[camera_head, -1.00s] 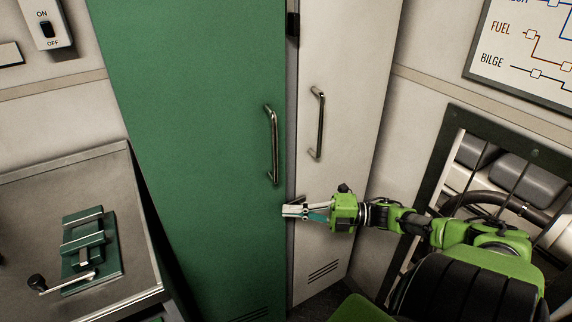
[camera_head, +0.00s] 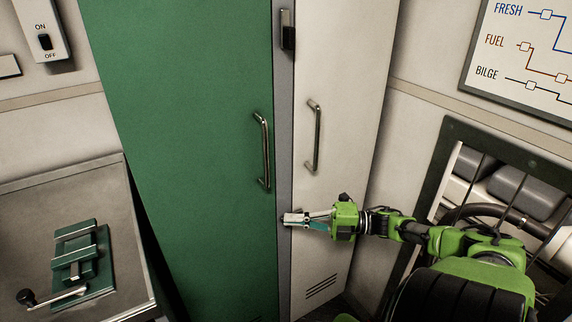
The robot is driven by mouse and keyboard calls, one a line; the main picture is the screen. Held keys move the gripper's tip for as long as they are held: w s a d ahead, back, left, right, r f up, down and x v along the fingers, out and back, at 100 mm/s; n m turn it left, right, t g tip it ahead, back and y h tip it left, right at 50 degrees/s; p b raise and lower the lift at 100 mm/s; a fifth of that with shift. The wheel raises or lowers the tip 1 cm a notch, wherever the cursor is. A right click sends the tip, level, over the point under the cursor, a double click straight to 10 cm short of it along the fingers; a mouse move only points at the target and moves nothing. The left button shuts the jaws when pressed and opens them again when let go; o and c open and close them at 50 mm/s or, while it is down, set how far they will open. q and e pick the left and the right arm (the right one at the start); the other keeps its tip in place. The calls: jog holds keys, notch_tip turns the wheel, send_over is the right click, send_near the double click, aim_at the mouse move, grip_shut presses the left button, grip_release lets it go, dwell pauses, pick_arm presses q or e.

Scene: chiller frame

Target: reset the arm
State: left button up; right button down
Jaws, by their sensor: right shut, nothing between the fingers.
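My right gripper (camera_head: 290,219) is shut and empty. It comes in from the right and its tip is in front of the grey strip between the green door and the white door, below both handles. I cannot tell whether the tip touches the locker. The green door (camera_head: 190,120) has a metal handle (camera_head: 265,150) near its right edge. The white door (camera_head: 340,90) has its own handle (camera_head: 315,135) near its left edge. My left gripper is not in view.
A bench (camera_head: 40,190) with a green vise (camera_head: 80,265) stands at the left. An on/off switch (camera_head: 44,40) is on the wall above it. A barred dark-framed opening (camera_head: 440,165) is at the right, near my arm. A line diagram board (camera_head: 530,60) hangs above.

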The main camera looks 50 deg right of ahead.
jog(key=v, duration=1)
jog(key=shift+w, duration=0.1)
